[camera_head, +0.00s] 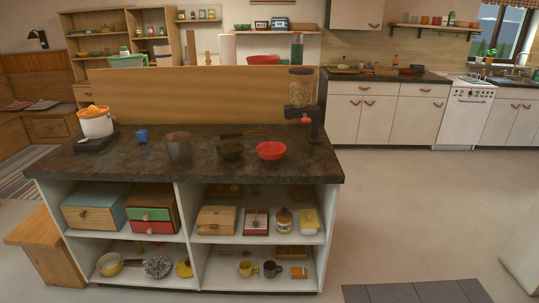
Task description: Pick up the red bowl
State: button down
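The red bowl (271,151) stands upright on the dark countertop (215,174) of the kitchen island, right of the middle and near the dispenser. It looks empty. A second, larger red bowl (263,60) shows farther back, above the island's wooden back panel; what it rests on is hidden. My gripper is not in view.
On the island, a dark pan or bowl (230,151), a grey tumbler (179,147), a blue cup (141,136) and an orange-topped juicer (96,122) stand left of the red bowl. A dispenser (301,88) stands behind it. Open floor (420,210) lies to the right.

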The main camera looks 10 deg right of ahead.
aim_at(271, 152)
jog(key=i, duration=0.9)
jog(key=z, duration=0.05)
